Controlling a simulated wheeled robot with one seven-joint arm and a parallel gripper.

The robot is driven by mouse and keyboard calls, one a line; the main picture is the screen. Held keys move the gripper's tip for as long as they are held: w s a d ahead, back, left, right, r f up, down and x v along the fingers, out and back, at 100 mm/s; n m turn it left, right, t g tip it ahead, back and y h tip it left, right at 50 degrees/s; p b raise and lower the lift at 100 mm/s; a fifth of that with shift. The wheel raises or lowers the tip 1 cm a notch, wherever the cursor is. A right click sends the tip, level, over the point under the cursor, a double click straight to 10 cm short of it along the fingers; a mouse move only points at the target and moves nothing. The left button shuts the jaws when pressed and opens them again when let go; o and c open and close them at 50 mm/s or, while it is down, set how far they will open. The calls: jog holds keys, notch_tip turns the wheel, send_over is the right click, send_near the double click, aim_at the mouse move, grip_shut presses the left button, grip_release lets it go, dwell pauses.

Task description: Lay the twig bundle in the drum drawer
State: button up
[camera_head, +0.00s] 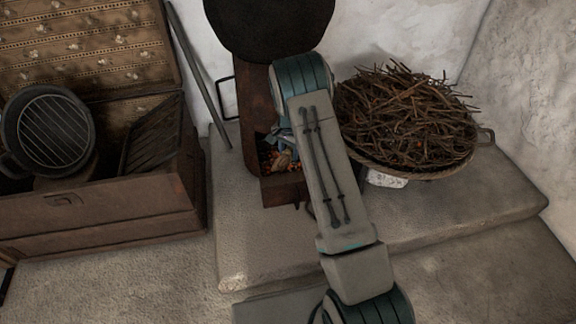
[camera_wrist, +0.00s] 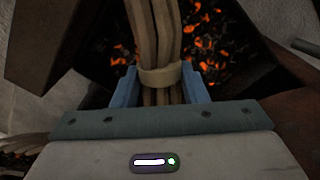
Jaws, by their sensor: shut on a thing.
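The twig bundle (camera_wrist: 158,78) is a sheaf of pale brown sticks with a tan band around it. My gripper (camera_wrist: 160,86) has its blue fingers shut on both sides of the bundle at the band. In the head view my gripper (camera_head: 280,138) is over the drum drawer (camera_head: 285,191), partly hidden by my arm. A small tan part of the bundle (camera_head: 283,161) shows there. The drawer is a rusty brown open box with glowing orange embers inside; the embers also show below the bundle in the wrist view. I cannot tell whether the bundle touches them.
A basket (camera_head: 420,174) heaped with loose twigs stands right of the drawer on the stone ledge (camera_head: 470,198). A brown chest (camera_head: 95,213) with a round grill pan (camera_head: 54,133) stands at left. A dark rod (camera_head: 198,72) leans nearby. A black round top (camera_head: 268,28) rises behind the drawer.

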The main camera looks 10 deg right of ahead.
jog(key=shift+f+b, duration=0.95)
jog(key=shift+f, duration=1.8)
jog(key=shift+f, duration=0.2)
jog(key=o, duration=1)
jog(key=shift+c, duration=0.2)
jog(key=shift+r, duration=0.1)
